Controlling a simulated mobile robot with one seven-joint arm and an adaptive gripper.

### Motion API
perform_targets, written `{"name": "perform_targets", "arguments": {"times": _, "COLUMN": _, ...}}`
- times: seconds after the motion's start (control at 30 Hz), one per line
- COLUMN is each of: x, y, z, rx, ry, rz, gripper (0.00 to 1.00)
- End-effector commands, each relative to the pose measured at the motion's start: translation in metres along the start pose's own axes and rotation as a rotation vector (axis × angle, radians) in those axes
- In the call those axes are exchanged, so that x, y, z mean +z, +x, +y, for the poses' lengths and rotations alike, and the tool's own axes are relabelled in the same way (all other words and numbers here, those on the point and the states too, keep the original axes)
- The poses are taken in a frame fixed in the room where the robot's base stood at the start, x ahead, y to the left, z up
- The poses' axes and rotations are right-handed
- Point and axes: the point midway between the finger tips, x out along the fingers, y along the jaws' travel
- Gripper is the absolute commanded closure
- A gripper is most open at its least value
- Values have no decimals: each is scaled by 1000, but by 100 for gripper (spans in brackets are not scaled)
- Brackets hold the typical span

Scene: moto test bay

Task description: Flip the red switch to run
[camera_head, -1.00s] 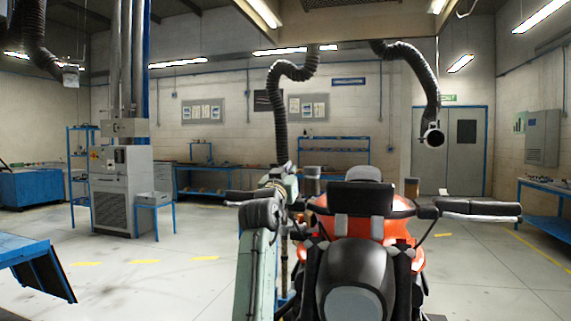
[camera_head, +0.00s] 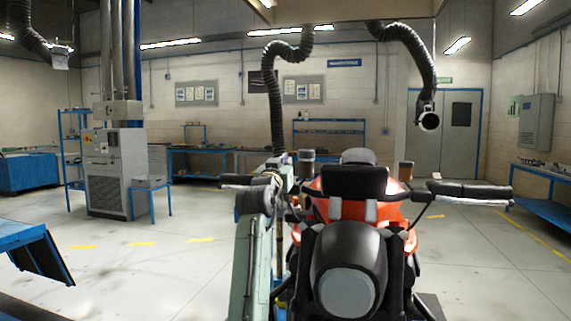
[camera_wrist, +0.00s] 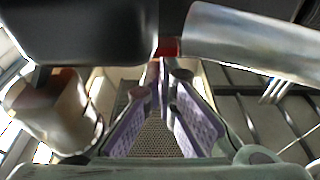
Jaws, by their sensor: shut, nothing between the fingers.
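The orange and black motorcycle (camera_head: 350,250) stands upright in front of me in the head view. In the wrist view a small red part (camera_wrist: 168,46), which looks like the red switch, shows between a black housing and a silver cylinder. Only a small patch of it is visible. My gripper (camera_wrist: 161,75) is shut and empty, with its purple-padded fingers meeting just below the red part in the picture. I cannot tell whether the tips touch it. In the head view my arm stands at the motorcycle's left side, and the switch cannot be made out there.
The black housing (camera_wrist: 80,30) and silver cylinder (camera_wrist: 250,42) lie close around the fingertips. The right handlebar grip (camera_head: 470,190) sticks out to the right. A blue-edged bench (camera_head: 35,245) stands at left, and a grey cabinet (camera_head: 108,170) farther back. The floor between is clear.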

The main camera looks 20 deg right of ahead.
Motion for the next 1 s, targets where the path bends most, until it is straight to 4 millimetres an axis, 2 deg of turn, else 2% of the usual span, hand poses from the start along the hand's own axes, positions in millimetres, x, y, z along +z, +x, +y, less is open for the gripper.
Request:
{"name": "perform_targets", "arguments": {"times": 0.37, "x": 2, "y": 4, "z": 0, "rx": 0, "ry": 1, "rz": -86, "gripper": 100}}
{"name": "perform_targets", "arguments": {"times": 0.7, "x": 1, "y": 9, "z": 0, "rx": -1, "ry": 1, "rz": -307, "gripper": 100}}
{"name": "perform_targets", "arguments": {"times": 1.0, "x": 4, "y": 13, "z": 0, "rx": 0, "ry": -1, "rz": -309, "gripper": 100}}
